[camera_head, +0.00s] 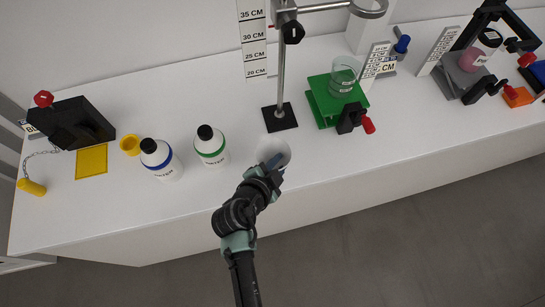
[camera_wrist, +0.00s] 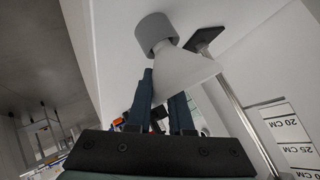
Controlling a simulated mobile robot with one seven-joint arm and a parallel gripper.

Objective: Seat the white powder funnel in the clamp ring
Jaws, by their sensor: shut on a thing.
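The white powder funnel shows in the wrist view (camera_wrist: 185,72) as a white cone with a grey collar at its narrow end. In the head view the funnel (camera_head: 280,148) is a pale round shape at the tip of my arm, near the table's front edge. My gripper (camera_head: 270,164) is shut on the funnel; its dark fingers (camera_wrist: 163,102) press against the cone in the wrist view. The clamp ring (camera_head: 369,10) is a grey metal loop on an arm of the upright stand, at the top of the head view. It is empty and well away from the funnel.
The stand's black base (camera_head: 281,118) and rod are just behind my gripper. Two white bottles with green (camera_head: 212,147) and blue (camera_head: 160,160) bands stand to the left. A green platform (camera_head: 322,106) with a glass beaker (camera_head: 343,77) stands to the right.

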